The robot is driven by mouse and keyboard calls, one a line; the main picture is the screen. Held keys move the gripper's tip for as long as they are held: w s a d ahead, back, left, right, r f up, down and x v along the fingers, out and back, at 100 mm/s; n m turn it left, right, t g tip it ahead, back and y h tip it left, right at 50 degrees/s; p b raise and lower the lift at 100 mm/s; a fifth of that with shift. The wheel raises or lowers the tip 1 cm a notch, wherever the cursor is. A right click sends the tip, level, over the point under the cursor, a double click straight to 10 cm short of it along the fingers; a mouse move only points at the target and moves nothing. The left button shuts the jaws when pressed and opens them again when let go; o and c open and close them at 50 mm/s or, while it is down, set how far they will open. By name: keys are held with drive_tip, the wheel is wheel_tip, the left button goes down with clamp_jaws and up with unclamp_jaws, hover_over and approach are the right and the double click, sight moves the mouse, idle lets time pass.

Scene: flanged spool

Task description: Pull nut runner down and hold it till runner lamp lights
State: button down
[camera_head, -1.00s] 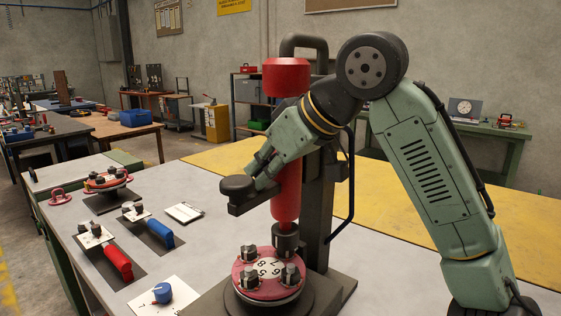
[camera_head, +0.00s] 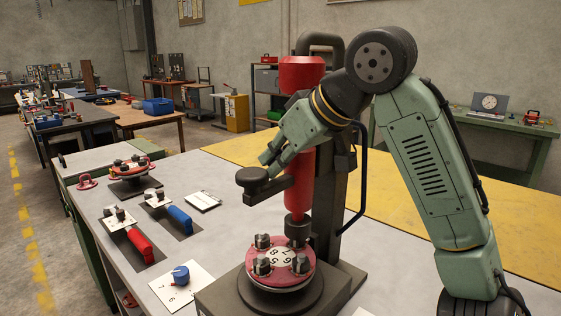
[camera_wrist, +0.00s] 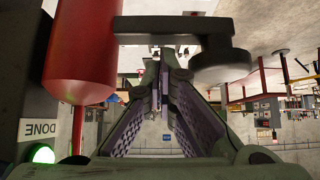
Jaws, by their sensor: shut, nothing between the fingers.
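The nut runner (camera_head: 300,150) is a red upright cylinder on a dark column. Its dark socket (camera_head: 298,230) is down at the back-right nut of the red flanged spool (camera_head: 303,265). A dark bar with a round knob (camera_head: 251,177) sticks out from the runner; the knob also shows in the wrist view (camera_wrist: 221,67). My gripper (camera_head: 266,163) is shut and empty, with its fingertips close to the bar beside the knob. I cannot tell whether they touch. In the wrist view, the runner lamp (camera_wrist: 42,154) glows green beside a DONE label (camera_wrist: 39,129).
A blue dial (camera_head: 181,274) on a white card sits left of the spool stand. Red-handled (camera_head: 140,245) and blue-handled (camera_head: 180,219) tools and another red flanged piece (camera_head: 131,167) lie further left. The yellow surface (camera_head: 420,200) behind the column is clear.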

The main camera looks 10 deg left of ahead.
drive_tip(key=b+v, duration=0.3)
drive_tip(key=v, duration=0.7)
drive_tip(key=shift+d+r, duration=0.15)
drive_tip(key=shift+r, duration=0.05)
drive_tip(key=shift+s, duration=0.15)
